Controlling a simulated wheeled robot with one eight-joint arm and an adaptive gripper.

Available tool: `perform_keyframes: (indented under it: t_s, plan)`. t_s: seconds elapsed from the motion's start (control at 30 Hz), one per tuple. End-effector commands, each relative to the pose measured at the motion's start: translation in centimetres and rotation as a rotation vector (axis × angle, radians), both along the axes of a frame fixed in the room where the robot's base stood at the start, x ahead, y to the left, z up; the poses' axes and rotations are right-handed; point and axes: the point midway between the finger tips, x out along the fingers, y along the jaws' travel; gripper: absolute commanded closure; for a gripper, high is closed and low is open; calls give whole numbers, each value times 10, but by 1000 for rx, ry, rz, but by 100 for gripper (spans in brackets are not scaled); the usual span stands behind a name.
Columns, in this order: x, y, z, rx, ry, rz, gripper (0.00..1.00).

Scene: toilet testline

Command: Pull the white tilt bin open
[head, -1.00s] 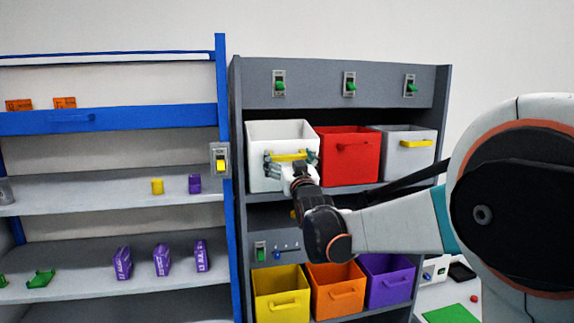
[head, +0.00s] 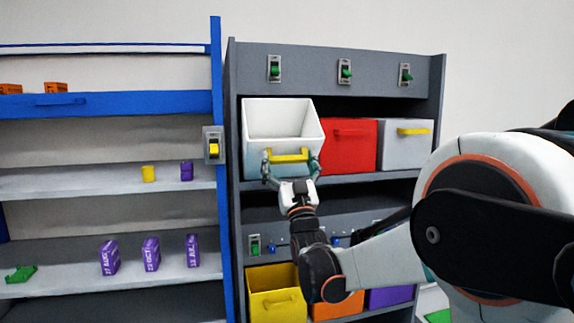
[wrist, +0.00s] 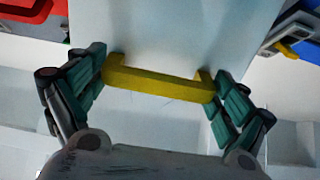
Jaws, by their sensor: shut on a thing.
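The white tilt bin (head: 258,141) is in the upper row of the grey cabinet, at the left. It is tipped forward, and its open top and inside show in the head view. Its yellow handle (head: 289,156) is on the front face. My gripper (head: 291,168) is at this handle, with one finger at each end of it. In the wrist view my gripper (wrist: 158,92) has its green finger pads against both ends of the yellow handle (wrist: 160,85). The bin's pale front face (wrist: 175,35) lies behind the handle.
A red bin (head: 345,148) and a grey bin (head: 405,147) stand to the right in the same row. Yellow, orange and purple bins are below. Switches (head: 274,68) line the top panel. A blue-framed shelf (head: 105,105) stands to the left.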

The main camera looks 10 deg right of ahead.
Motion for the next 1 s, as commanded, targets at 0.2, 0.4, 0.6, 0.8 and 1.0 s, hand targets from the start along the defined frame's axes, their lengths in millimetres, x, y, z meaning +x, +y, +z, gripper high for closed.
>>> perform_keyframes:
  t_s: [0.2, 0.4, 0.6, 0.8, 1.0]
  plan:
    - [-5, -1, -12, 0, -5, -1, 50]
    - [-7, -1, -15, 0, -3, -1, 50]
    - [-8, -1, -17, 0, -3, -1, 50]
    - [-8, -1, -16, 0, -2, -1, 50]
    - [-8, -1, -16, 0, -3, -1, 0]
